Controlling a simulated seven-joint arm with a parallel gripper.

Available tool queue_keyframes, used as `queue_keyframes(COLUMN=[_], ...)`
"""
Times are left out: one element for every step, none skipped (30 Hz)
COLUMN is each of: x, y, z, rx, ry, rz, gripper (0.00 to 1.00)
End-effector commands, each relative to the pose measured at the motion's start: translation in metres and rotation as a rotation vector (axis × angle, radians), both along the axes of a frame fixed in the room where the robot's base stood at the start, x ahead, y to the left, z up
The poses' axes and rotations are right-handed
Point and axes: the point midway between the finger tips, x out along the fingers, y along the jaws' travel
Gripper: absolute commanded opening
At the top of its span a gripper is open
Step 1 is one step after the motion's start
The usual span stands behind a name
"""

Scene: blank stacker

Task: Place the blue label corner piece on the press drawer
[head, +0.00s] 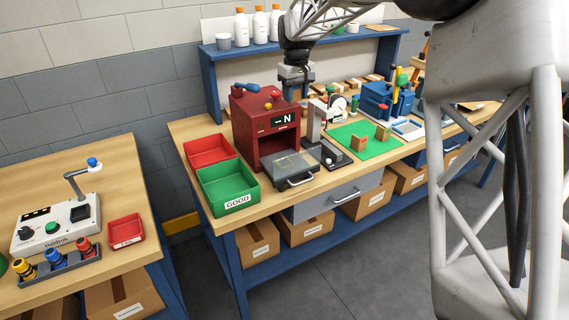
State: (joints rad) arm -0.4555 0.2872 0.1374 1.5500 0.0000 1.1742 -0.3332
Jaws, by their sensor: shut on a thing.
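My gripper (296,80) hangs above and behind the red press (270,122), near the back of the workbench. It is shut on a small brown piece (297,92), partly hidden behind the press; no blue label can be made out on it. The press drawer (290,164) is pulled out at the front, with a grey plate on top and a handle (299,181). No piece shows on the drawer plate. Two tan pieces stand on the green mat (351,138), one on the left (358,143) and one on the right (383,132).
A green GOOD bin (228,194) and a red bin (209,148) sit left of the press. A dial gauge stand (315,125) stands close to its right. A blue vise (388,100) is farther right. A shelf with white bottles (259,26) runs behind.

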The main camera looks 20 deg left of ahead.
Motion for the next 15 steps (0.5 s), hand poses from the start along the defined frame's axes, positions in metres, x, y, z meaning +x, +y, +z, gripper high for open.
queue_keyframes(x=[-0.013, -0.019, -0.027, -0.033, -0.038, -0.044, -0.048, -0.052, -0.056, -0.058, -0.060, -0.062, -0.063, -0.064, -0.065], y=[0.002, 0.003, 0.004, 0.005, 0.006, 0.006, 0.007, 0.007, 0.007, 0.007, 0.007, 0.008, 0.008, 0.008, 0.008], z=[-0.003, -0.005, -0.008, -0.010, -0.012, -0.014, -0.015, -0.016, -0.018, -0.019, -0.019, -0.020, -0.020, -0.020, -0.020], rx=[0.000, 0.001, 0.001, 0.001, 0.001, 0.002, 0.002, 0.003, 0.002, 0.002, 0.002, 0.003, 0.003, 0.004, 0.004], ry=[0.000, -0.002, -0.002, -0.002, -0.003, -0.004, -0.005, -0.006, -0.005, -0.005, -0.005, -0.006, -0.006, -0.006, -0.006], rz=[0.002, 0.002, 0.002, 0.001, 0.001, 0.001, 0.001, 0.001, 0.001, 0.001, 0.001, 0.000, 0.000, 0.000, 0.000], gripper=[0.24, 0.24, 0.24, 0.24, 0.24, 0.24, 0.24, 0.24, 0.24, 0.24, 0.24, 0.24, 0.24, 0.24, 0.24])
